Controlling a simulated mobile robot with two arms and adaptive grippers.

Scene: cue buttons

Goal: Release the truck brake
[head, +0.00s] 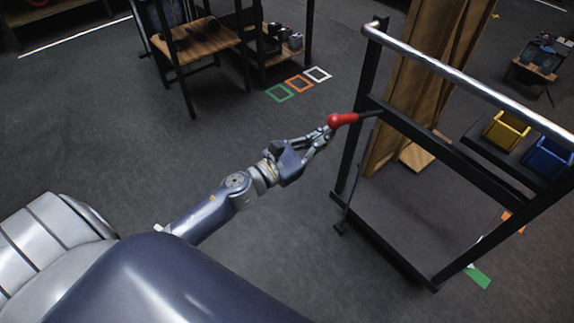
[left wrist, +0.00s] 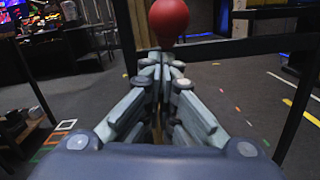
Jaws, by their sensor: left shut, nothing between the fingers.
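The brake lever's red knob (head: 336,120) sits on a dark rod that sticks out to the left from the truck's black frame. The truck (head: 420,219) has a dark flat deck and a silver push bar (head: 470,83). My left gripper (head: 326,132) is shut and empty, with its fingertips right at the red knob. In the left wrist view the red knob (left wrist: 169,18) stands just beyond the fingertips (left wrist: 161,58). I cannot tell whether they touch. My right gripper is not in view.
A yellow bin (head: 507,131) and a blue bin (head: 547,157) sit on a shelf beyond the truck's frame. Tall brown boards (head: 405,85) stand behind the frame. A wooden table (head: 196,38) stands at the back left. Floor left of the truck is clear.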

